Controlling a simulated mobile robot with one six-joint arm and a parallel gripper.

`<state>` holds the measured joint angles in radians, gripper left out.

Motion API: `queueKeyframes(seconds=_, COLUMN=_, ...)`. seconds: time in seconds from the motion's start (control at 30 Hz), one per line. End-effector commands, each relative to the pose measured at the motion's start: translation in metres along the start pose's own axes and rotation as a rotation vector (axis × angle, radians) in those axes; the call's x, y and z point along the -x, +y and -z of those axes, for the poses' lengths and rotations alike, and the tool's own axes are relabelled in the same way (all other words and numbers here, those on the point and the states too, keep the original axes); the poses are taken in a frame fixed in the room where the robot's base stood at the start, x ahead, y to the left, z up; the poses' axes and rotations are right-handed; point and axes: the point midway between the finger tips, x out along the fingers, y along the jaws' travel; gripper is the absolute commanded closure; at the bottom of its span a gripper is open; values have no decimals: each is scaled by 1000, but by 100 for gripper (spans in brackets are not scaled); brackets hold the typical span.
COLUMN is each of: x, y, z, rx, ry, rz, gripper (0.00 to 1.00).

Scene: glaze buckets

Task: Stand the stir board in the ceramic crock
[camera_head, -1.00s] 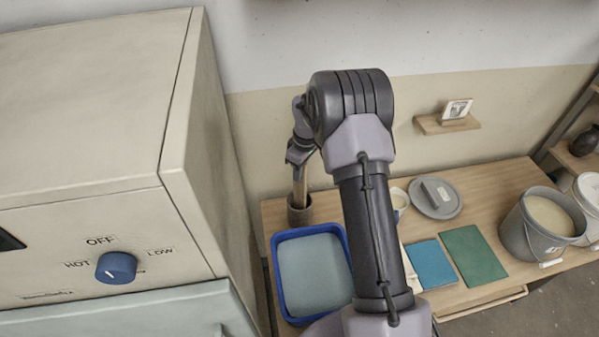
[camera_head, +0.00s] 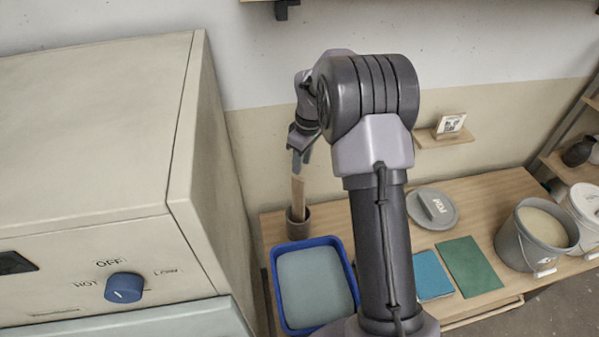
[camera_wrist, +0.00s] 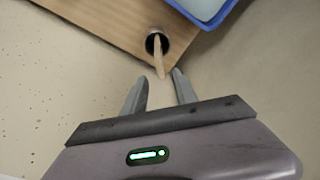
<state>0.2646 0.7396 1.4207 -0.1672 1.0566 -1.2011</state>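The stir board (camera_head: 298,192) is a flat wooden stick standing upright with its lower end in the ceramic crock (camera_head: 298,226), a small dark grey cup at the back left of the table. In the wrist view the board (camera_wrist: 160,60) rises out of the crock (camera_wrist: 149,37) toward me. My gripper (camera_head: 301,160) is above the crock at the board's upper end. The board's foot inside the crock is hidden.
A blue tray (camera_head: 335,240) with a grey-blue surface sits in front of the crock. A grey lid (camera_head: 451,222), blue and green panels (camera_head: 472,266), and buckets (camera_head: 512,240) stand to the right. The large cream kiln (camera_head: 190,270) rises close on the left.

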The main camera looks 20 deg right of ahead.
Motion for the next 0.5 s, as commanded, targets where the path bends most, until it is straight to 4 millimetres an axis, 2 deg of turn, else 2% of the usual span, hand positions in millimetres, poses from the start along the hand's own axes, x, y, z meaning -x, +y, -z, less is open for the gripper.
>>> queueKeyframes(seconds=0.07, x=20, y=-8, z=2, rx=-24, ry=13, rz=-10, gripper=66)
queueKeyframes(seconds=0.17, x=76, y=-43, z=3, rx=-131, ry=60, rz=-34, gripper=66)
queueKeyframes(seconds=0.2, x=104, y=-65, z=0, rx=-194, ry=89, rz=-43, gripper=66)
queueKeyframes(seconds=0.27, x=142, y=-101, z=-10, rx=-296, ry=135, rz=-53, gripper=66)
queueKeyframes(seconds=0.3, x=163, y=-126, z=-20, rx=-363, ry=167, rz=-54, gripper=66)
queueKeyframes(seconds=0.4, x=202, y=-189, z=-52, rx=-532, ry=249, rz=-45, gripper=66)
queueKeyframes(seconds=0.5, x=219, y=-244, z=-90, rx=-690, ry=329, rz=-17, gripper=66)
